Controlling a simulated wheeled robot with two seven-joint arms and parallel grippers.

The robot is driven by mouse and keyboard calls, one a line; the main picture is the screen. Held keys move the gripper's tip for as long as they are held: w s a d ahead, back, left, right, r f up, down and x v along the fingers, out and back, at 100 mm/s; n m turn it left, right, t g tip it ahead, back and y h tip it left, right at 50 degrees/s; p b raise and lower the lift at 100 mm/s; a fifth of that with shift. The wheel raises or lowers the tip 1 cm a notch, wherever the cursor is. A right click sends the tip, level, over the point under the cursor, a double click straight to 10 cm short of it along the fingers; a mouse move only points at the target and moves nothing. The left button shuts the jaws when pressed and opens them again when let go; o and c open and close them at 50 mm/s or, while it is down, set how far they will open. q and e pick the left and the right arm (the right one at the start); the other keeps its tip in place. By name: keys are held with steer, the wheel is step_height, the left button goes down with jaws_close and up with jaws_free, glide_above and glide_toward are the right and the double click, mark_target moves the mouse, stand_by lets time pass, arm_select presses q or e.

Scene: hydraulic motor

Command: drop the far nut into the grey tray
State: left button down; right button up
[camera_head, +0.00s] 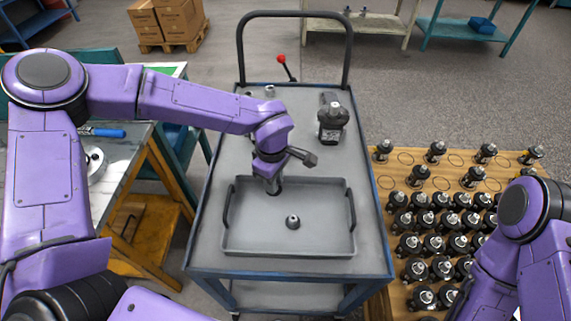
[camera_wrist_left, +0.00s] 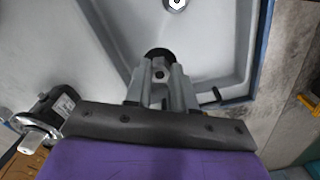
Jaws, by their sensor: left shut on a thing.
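The grey tray (camera_head: 240,245) lies on the top of a grey cart, with a black handle at each side. My left gripper (camera_head: 274,188) points down over the back left part of the tray. In the left wrist view, the left gripper (camera_wrist_left: 160,84) is shut on a small dark nut (camera_wrist_left: 160,60) between its fingertips. I cannot tell how high it is above the tray floor. Another dark nut (camera_head: 293,222) with a lighter top sits inside the tray near its middle; it also shows at the top of the left wrist view (camera_wrist_left: 176,4). My right gripper is out of view.
A dark hydraulic motor (camera_head: 332,120) stands on the cart behind the tray. Small parts (camera_head: 270,90) lie at the cart's back left, near a red-knobbed lever (camera_head: 282,62). A wooden pallet (camera_head: 395,170) with several motors stands to the right.

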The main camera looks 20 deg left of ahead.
arm_select(q)
steer(key=d+r+n+p, duration=0.3)
steer(key=r+n, duration=0.2)
steer(key=n, duration=1.1)
step_height(320, 180, down, 6)
steer(key=b, duration=0.6)
steer(key=shift+f, duration=0.15)
steer(key=shift+s, duration=0.1)
steer(key=c, duration=0.9)
jaws_free()
steer(key=shift+o, duration=0.2)
step_height(320, 180, up, 11)
steer(key=b, duration=0.1)
steer(key=shift+f, duration=0.15)
steer(key=shift+d, duration=0.1)
